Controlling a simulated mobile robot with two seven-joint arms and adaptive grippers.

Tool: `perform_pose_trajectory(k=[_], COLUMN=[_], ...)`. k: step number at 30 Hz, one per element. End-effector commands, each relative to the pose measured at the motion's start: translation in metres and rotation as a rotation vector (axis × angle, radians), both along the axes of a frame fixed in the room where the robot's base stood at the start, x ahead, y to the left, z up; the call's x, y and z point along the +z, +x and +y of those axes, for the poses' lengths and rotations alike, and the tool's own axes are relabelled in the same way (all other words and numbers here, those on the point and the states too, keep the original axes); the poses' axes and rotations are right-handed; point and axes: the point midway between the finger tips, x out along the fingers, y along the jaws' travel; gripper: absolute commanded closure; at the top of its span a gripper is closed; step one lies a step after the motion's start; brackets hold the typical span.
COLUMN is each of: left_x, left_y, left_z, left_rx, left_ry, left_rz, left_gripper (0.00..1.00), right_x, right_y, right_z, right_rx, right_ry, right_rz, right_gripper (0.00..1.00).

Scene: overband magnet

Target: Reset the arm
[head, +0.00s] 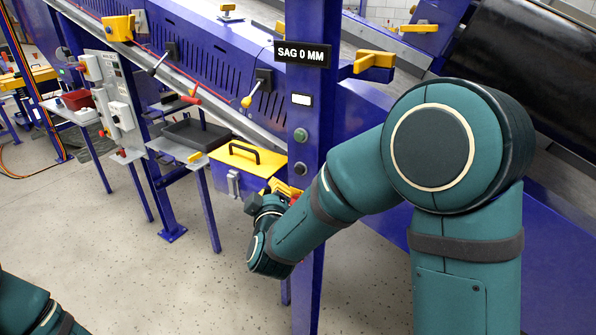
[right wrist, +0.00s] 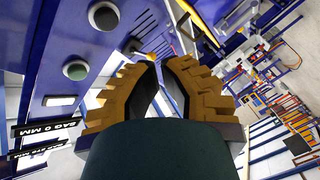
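Levers on the blue machine frame may include the arm of the task; I cannot tell which one it is. One is a black lever with a yellow tip (head: 250,97), angled down from a dark box on the slotted blue panel. Another has a red handle (head: 190,98) further left. My right gripper (head: 284,190) is low, beside the blue post and in front of the yellow-lidded box, well below these levers. In the right wrist view its yellow-brown fingers (right wrist: 160,68) stand apart with nothing visible between them. My left gripper is out of view.
The blue post (head: 306,120) carries round buttons and a "SAG 0 MM" sign (head: 302,54). A yellow-lidded blue box (head: 245,155) stands left of it. A dark tray (head: 197,136) and a red bin (head: 77,99) sit further left. The speckled floor (head: 150,275) is clear.

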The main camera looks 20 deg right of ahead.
Motion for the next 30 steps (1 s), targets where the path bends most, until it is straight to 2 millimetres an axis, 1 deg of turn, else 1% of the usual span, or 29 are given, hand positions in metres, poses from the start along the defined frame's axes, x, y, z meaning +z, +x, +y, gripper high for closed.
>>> perform_pose_trajectory(k=[6,8,11,14,15,17,18,20,21,22,23,24,26,27,30], left_x=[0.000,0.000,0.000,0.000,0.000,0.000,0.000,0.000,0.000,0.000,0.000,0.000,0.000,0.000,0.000], left_y=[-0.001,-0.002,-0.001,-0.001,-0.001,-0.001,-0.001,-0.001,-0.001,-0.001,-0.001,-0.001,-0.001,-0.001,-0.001], left_z=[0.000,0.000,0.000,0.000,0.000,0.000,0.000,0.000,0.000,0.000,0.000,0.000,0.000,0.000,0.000], left_rx=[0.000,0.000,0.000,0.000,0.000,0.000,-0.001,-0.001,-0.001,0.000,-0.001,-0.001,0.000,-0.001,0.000], left_ry=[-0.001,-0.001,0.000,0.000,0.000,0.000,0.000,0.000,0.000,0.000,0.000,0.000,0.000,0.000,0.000], left_rz=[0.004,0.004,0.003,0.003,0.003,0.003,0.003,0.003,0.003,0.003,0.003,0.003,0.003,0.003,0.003], left_gripper=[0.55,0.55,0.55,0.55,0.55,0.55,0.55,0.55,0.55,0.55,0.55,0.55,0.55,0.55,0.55], right_x=[0.000,-0.010,-0.046,-0.104,-0.130,-0.169,-0.194,-0.228,-0.249,-0.264,-0.277,-0.293,-0.312,-0.321,-0.337], right_y=[0.000,0.000,-0.003,-0.014,-0.022,-0.038,-0.052,-0.075,-0.093,-0.106,-0.121,-0.140,-0.167,-0.184,-0.218], right_z=[0.000,0.000,0.003,0.008,0.010,0.013,0.016,0.020,0.022,0.025,0.027,0.030,0.034,0.036,0.042], right_rx=[0.001,0.011,0.048,0.088,0.097,0.098,0.090,0.064,0.037,0.014,-0.014,-0.054,-0.117,-0.159,-0.250], right_ry=[0.001,0.022,0.106,0.263,0.338,0.458,0.539,0.658,0.737,0.794,0.850,0.919,1.010,1.062,1.156], right_rz=[0.000,0.020,0.097,0.235,0.305,0.415,0.490,0.606,0.684,0.743,0.801,0.875,0.977,1.036,1.152], right_gripper=[1.00,1.00,1.00,1.00,1.00,1.00,1.00,1.00,1.00,1.00,1.00,1.00,1.00,1.00,1.00])
